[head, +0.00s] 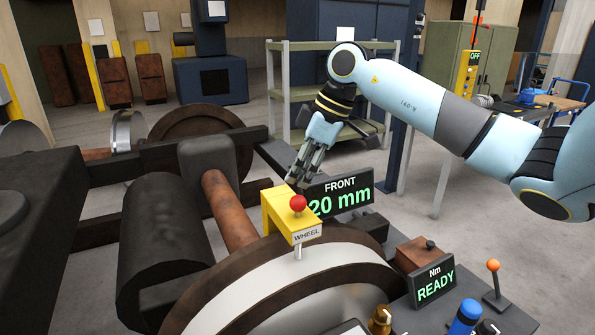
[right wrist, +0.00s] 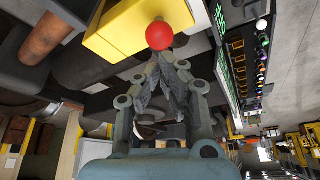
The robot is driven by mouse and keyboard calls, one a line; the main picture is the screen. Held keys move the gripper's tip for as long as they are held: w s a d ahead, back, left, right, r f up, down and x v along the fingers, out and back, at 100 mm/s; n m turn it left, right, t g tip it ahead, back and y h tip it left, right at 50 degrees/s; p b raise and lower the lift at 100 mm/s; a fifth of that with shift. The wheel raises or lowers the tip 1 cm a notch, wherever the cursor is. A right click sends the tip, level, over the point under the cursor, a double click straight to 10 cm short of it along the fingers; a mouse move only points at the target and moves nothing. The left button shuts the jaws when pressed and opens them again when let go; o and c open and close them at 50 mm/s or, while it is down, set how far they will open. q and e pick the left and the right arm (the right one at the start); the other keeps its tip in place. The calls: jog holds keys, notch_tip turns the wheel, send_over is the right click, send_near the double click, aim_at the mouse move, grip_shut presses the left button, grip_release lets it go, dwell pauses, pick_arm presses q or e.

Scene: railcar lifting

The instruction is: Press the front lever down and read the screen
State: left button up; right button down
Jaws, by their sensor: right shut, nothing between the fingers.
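The FRONT screen (head: 345,196) shows green "20 mm" in the head view; the yellow block hides its left edge, so an earlier digit could be covered. A lever with an orange knob (head: 493,265) stands upright at the lower right. I cannot tell whether it is the front lever; no lever is labelled so. My right gripper (head: 298,178) is shut and empty, pointing down behind the yellow WHEEL block (head: 290,218) with its red ball (head: 298,203). In the right wrist view the shut fingertips (right wrist: 165,62) appear just below the red ball (right wrist: 160,36); contact is unclear. My left gripper is out of view.
A rusty axle (head: 229,210) and large wheel (head: 300,285) fill the foreground. A small screen (head: 435,285) reads "Nm READY" at the lower right, near a blue knob (head: 467,315) and brass knob (head: 380,320). A green shelf (head: 320,95) stands behind my right arm.

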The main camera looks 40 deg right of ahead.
jog(key=shift+r+p, duration=1.9)
jog(key=shift+r, duration=0.4)
jog(key=shift+f, duration=0.1)
